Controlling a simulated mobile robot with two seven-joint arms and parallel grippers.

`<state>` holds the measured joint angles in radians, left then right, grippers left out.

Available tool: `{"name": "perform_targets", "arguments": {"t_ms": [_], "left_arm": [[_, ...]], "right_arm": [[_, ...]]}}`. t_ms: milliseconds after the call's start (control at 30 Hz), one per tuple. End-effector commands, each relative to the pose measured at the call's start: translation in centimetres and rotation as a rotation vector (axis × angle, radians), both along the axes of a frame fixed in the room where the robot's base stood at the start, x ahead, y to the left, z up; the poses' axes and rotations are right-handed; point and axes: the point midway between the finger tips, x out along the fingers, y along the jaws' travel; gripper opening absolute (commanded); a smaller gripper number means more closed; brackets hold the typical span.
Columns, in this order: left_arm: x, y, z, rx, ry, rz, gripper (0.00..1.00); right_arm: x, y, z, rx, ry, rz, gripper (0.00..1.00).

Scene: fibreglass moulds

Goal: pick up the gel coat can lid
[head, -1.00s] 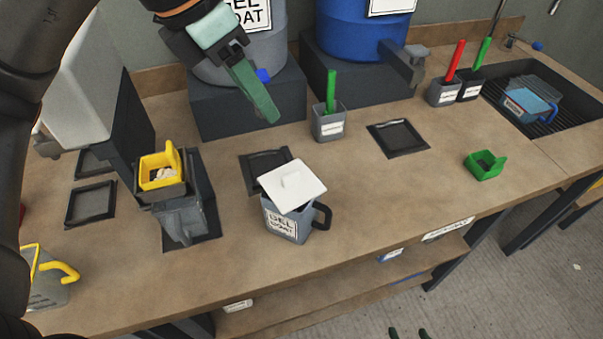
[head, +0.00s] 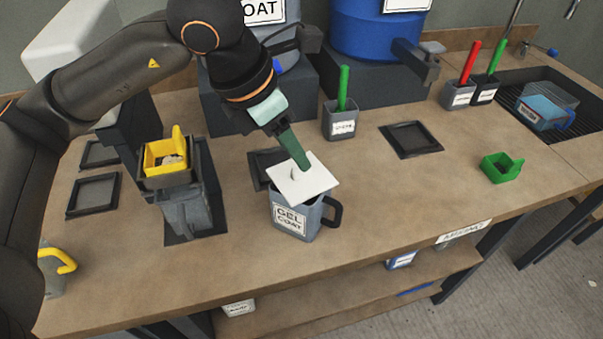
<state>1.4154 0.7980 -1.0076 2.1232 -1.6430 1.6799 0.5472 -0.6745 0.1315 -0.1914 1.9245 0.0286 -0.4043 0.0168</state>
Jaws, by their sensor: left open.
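The white gel coat can lid (head: 318,181) is a square plate with a small raised knob, lying slightly askew on top of the grey gel coat can (head: 291,218). The can stands on the bench, its label facing me and its dark handle to the right. My left gripper (head: 305,167) reaches down from the upper left with its green fingers at the lid, near the knob. The gripper is open, and the fingers overlap the lid's back part. I cannot tell whether they touch it. My right gripper is not in view.
A yellow scoop (head: 165,155) sits on a grey stand (head: 188,205) left of the can. A grey holder (head: 340,123) with a green-handled tool stands behind it. A green tray (head: 501,167) lies to the right. The bench (head: 400,190) right of the can is clear.

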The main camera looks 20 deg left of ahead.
Motion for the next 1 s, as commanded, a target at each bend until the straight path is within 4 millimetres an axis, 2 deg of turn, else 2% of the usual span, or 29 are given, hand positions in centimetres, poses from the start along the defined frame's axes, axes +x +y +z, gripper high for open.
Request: {"name": "perform_targets", "arguments": {"t_ms": [100,200,533,900,967,1000], "left_arm": [[0.2,-0.3,-1.9,0.002,0.005,-0.001,0.49],[0.6,-0.6,-3.1,0.001,0.003,-0.001,0.49],[0.8,-0.8,-3.7,0.0,0.001,-0.001,0.48],[0.8,-0.8,-3.6,0.0,0.001,-0.001,0.06],[0.8,-0.8,-3.6,0.0,0.001,-0.001,0.0],[0.8,-0.8,-3.6,0.0,0.001,-0.001,0.0]], "right_arm": [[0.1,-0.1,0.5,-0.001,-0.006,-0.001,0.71],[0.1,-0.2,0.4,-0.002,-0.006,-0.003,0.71],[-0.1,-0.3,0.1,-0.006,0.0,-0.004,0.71],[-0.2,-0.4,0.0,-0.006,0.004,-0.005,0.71],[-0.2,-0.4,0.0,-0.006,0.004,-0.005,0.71],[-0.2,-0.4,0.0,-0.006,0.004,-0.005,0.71]]}}
